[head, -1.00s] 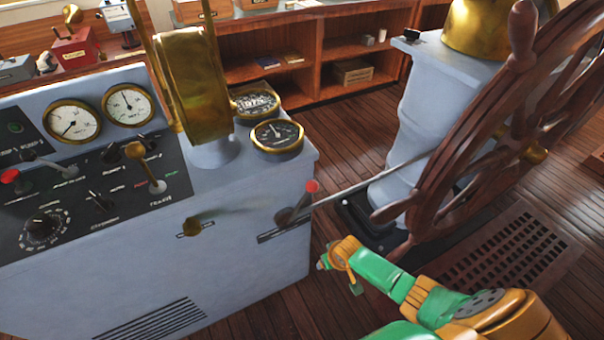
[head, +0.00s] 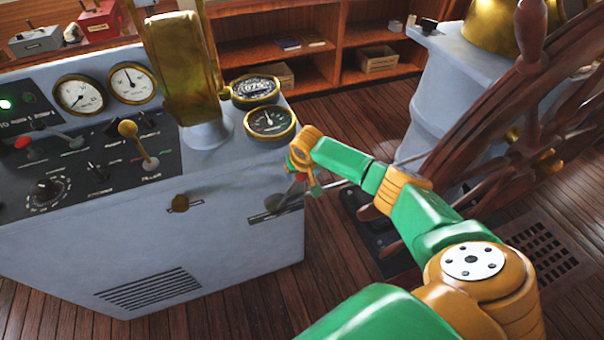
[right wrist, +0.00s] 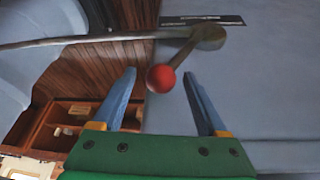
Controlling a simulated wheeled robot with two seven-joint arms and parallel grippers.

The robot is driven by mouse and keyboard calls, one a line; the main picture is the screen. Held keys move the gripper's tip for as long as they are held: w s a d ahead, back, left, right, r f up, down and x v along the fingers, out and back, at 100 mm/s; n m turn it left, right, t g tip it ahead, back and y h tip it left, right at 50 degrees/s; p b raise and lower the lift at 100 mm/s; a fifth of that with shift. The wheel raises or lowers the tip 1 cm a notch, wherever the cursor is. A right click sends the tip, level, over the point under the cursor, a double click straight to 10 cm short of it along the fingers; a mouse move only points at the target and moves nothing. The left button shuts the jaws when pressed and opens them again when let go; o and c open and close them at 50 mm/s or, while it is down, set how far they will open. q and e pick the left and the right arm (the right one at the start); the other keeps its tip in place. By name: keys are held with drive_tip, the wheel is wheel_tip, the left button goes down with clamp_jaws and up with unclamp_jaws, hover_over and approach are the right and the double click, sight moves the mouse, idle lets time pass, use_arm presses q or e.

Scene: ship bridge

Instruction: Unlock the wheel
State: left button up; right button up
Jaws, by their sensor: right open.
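The lever on the console's side shows in the right wrist view with a red ball knob (right wrist: 160,78) on its end. Its grey arm (head: 283,201) shows in the head view, its knob hidden behind my gripper. A thin rod (right wrist: 75,41) runs from the lever towards the wheel pedestal. My right gripper (right wrist: 160,73) is open, its two fingers on either side of the red knob, with gaps visible on both sides. It also shows in the head view (head: 303,172) at the console's right edge. The wooden ship's wheel (head: 480,105) stands at right. My left gripper is out of view.
The grey console (head: 225,240) carries gauges, small levers and a brass column (head: 178,65). The wheel pedestal (head: 440,100) stands close to my right arm. Shelves (head: 300,62) line the back.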

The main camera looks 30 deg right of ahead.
clamp_jaws()
idle(1.4)
